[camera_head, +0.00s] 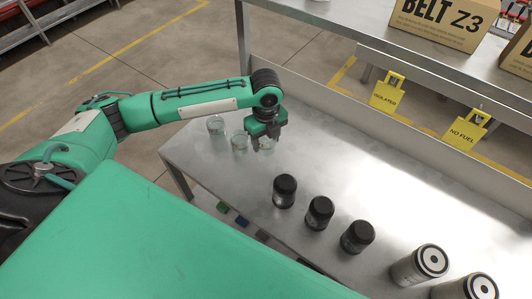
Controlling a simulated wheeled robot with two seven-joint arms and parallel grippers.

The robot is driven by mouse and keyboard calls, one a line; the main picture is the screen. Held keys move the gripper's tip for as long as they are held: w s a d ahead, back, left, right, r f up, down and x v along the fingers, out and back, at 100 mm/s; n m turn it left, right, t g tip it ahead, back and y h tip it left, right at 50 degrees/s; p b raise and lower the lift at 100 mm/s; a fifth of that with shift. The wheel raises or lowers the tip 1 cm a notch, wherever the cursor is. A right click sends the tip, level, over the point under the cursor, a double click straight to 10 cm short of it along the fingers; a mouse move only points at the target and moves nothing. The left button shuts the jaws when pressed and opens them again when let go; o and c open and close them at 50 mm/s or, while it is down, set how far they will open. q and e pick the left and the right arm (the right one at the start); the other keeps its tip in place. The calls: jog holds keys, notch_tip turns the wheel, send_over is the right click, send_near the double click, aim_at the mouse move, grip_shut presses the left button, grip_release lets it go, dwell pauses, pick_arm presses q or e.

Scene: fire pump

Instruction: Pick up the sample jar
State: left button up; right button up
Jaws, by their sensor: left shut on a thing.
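My left gripper (266,145) comes in from the left and points down over the metal bench at its far left part. It is shut on a clear glass jar (267,144), which the fingers partly hide. I cannot tell whether this jar touches the bench or is slightly above it. Two more clear glass jars stand upright to its left, one close by (240,143) and one farther left (216,125). My right gripper is not in view.
Three black-lidded dark jars (284,191) stand in a row on the bench (375,185), nearer to me. Two silver cylinders (420,265) stand at lower right. Yellow tags (387,92) hang at the back, below a shelf with a cardboard box (443,22). The bench's middle right is clear.

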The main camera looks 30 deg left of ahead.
pick_arm(q)
notch_tip(320, 180, up, 12)
jog(key=f+b, duration=0.1)
jog(key=b, duration=0.1)
jog(key=s+d+f+n, duration=0.2)
jog(key=s+f+n, duration=0.1)
jog(key=n, duration=0.9)
jog(key=s+d+f+n, duration=0.2)
jog(key=s+f+n, duration=0.1)
jog(key=n, duration=0.9)
jog(key=shift+f, duration=0.15)
